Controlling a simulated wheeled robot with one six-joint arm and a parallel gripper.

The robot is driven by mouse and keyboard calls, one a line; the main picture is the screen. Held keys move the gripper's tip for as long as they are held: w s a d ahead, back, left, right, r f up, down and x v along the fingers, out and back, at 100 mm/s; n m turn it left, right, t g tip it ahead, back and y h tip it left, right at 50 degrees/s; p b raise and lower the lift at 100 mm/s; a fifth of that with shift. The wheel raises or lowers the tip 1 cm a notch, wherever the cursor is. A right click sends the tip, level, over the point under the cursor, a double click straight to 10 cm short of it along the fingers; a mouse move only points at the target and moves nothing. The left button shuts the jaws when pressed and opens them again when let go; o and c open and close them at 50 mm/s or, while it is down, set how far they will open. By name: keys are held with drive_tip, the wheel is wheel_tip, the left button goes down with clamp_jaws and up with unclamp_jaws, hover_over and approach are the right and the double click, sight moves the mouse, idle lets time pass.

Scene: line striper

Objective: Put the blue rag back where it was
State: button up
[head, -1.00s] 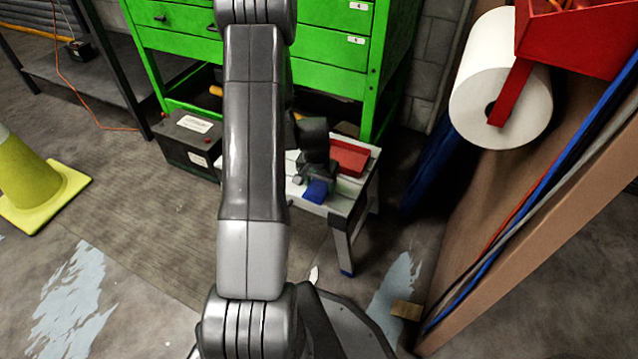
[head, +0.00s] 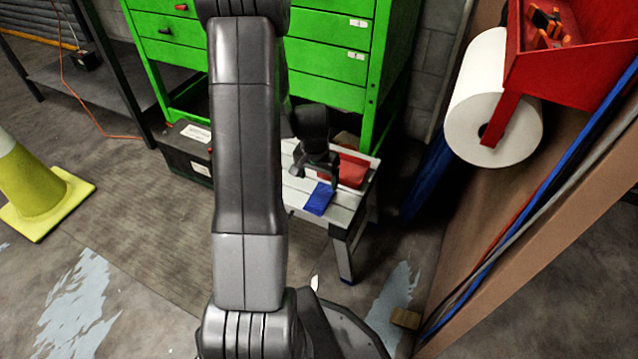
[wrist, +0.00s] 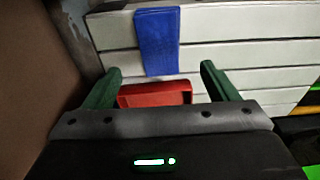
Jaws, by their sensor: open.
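The blue rag (head: 320,199) lies folded on the slatted top of a small grey bench (head: 340,214), near its front edge. In the wrist view the rag (wrist: 158,42) is a blue strip lying across the pale slats, ahead of the fingertips. My gripper (head: 317,174) is open and empty above the bench, just behind and above the rag in the head view. The wrist view shows its two green-looking fingers (wrist: 160,69) spread apart, with nothing between them. A red cloth or tray (head: 352,170) is on the bench behind the rag; it also shows in the wrist view (wrist: 155,94).
A green drawer cabinet (head: 325,60) stands behind the bench. A black box (head: 186,152) is on the floor to its left. A brown panel with a paper roll (head: 493,100) and red bin (head: 570,70) is at right. A yellow cone (head: 40,190) stands far left.

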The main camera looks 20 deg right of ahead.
drive_tip(key=shift+s+a+r+p, duration=0.15)
drive_tip(key=shift+r+p, duration=0.15)
drive_tip(key=shift+r, duration=1.25)
